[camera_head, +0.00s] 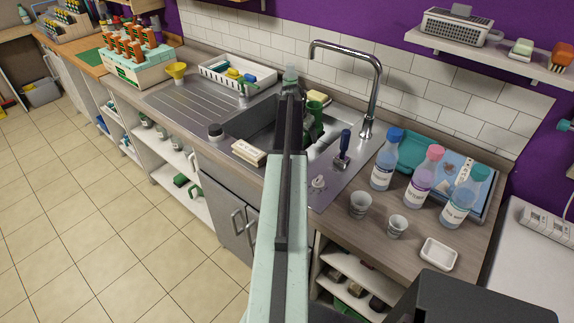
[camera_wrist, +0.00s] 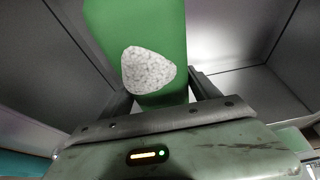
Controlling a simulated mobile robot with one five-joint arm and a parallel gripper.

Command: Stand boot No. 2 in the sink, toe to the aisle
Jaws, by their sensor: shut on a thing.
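A green boot (camera_head: 315,118) shows partly behind my arm, in or just above the steel sink (camera_head: 250,122). In the wrist view the green boot (camera_wrist: 135,28) lies between the fingers of my gripper (camera_wrist: 162,98), which is shut on it. A pale speckled patch (camera_wrist: 148,70) shows on the boot; I cannot read a number. Grey sink walls surround it in that view. My arm hides much of the sink and the boot's lower part, so I cannot tell its toe direction or whether it touches the sink floor.
A tall faucet (camera_head: 374,85) rises behind the sink. A blue-handled brush (camera_head: 343,146) stands at its right edge and a sponge-like block (camera_head: 248,152) at its front. Several bottles, including a pink-capped one (camera_head: 425,175), crowd the right counter. The tiled aisle (camera_head: 90,220) is clear.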

